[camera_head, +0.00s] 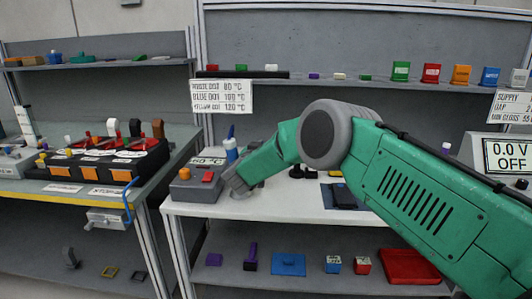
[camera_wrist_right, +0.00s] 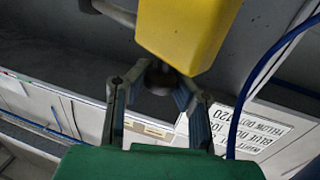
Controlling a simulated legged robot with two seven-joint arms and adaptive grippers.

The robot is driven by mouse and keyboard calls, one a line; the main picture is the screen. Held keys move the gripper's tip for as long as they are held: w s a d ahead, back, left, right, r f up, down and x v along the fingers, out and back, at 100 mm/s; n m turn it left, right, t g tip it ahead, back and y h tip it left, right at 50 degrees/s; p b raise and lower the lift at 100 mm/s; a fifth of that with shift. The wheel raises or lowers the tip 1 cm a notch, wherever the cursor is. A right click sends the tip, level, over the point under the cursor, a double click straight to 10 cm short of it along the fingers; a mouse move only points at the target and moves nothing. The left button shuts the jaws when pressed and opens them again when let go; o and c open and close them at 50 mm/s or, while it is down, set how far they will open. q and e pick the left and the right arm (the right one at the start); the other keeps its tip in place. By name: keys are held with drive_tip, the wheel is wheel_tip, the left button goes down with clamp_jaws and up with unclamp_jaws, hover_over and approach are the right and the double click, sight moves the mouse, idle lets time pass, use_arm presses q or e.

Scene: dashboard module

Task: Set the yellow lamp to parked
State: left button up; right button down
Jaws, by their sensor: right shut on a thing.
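A large yellow block (camera_wrist_right: 188,32), which looks like the yellow lamp's head, fills the top middle of the right wrist view. A small dark round part sits at its lower edge, between my fingers. In the head view I cannot make out the lamp; my right arm may hide it. My right gripper (camera_wrist_right: 158,88) is shut on that dark part, just below the yellow body. In the head view my right gripper (camera_head: 236,181) is by the right end of the grey box (camera_head: 193,192), with its fingertips hard to see. My left gripper is not in view.
The grey box has an orange and a red button. A white temperature sign (camera_head: 221,96) hangs behind. A blue cable (camera_wrist_right: 258,85) runs close right of my gripper in the wrist view. A dark blue mat (camera_head: 338,196) lies on the white table (camera_head: 285,207). A meter (camera_head: 508,155) stands at right.

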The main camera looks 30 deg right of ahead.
drive_tip(key=shift+a+f, duration=0.15)
drive_tip(key=shift+f, duration=0.15)
drive_tip(key=c, duration=1.3)
unclamp_jaws()
drive_tip(key=shift+w+r, duration=0.1)
drive_tip(key=shift+r, duration=0.1)
drive_tip(key=v, duration=1.2)
drive_tip(key=shift+a, duration=0.1)
